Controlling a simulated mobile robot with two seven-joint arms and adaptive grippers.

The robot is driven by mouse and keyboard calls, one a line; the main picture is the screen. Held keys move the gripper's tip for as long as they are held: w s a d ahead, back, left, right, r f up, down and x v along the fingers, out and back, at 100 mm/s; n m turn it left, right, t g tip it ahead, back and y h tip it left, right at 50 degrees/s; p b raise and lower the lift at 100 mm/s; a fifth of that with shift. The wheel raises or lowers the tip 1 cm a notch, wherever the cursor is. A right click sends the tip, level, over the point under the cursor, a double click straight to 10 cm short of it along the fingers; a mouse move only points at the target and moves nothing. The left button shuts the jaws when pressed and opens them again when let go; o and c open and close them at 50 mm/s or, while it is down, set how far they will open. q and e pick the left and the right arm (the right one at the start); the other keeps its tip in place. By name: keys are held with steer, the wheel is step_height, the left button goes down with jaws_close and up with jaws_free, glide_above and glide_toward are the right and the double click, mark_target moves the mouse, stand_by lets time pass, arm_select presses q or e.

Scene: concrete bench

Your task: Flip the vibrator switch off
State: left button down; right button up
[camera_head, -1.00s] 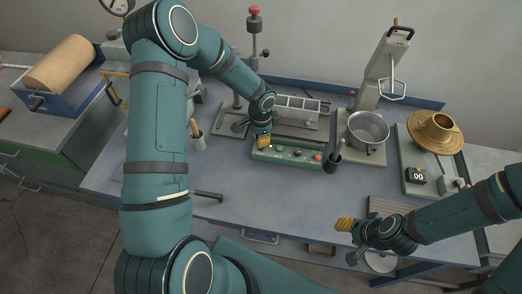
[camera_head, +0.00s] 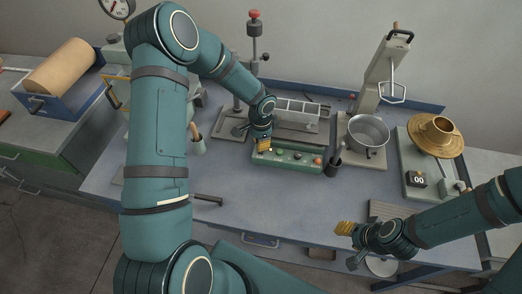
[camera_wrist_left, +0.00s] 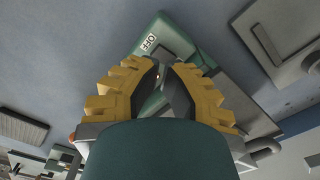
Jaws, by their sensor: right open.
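The green control box (camera_head: 288,158) with coloured buttons sits mid-bench in front of the grey mould. My left gripper (camera_head: 264,146) is over the box's left end in the head view. The switch lever cannot be made out. My right gripper (camera_head: 343,228) is open and empty over the bench's front right.
A black cup with a tool (camera_head: 333,162) stands at the box's right end, near a metal pot (camera_head: 368,131). A brass dish (camera_head: 436,135) stands on a scale at right. The grey mould (camera_head: 297,113) is behind the box. The bench's front middle is mostly clear.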

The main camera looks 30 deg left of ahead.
mark_target(340, 240)
arm_select(q)
steer(key=shift+f+b, duration=1.7)
steer(key=shift+f, duration=0.3)
arm_select(e)
steer(key=shift+f, duration=1.7)
arm_select(q)
steer(key=shift+r, duration=0.2)
arm_select(e)
steer(key=shift+r, duration=0.15)
arm_select(q)
steer(key=shift+r+p, duration=2.25)
steer(key=shift+r, duration=1.1)
arm_select(e)
steer(key=shift+r, duration=2.1)
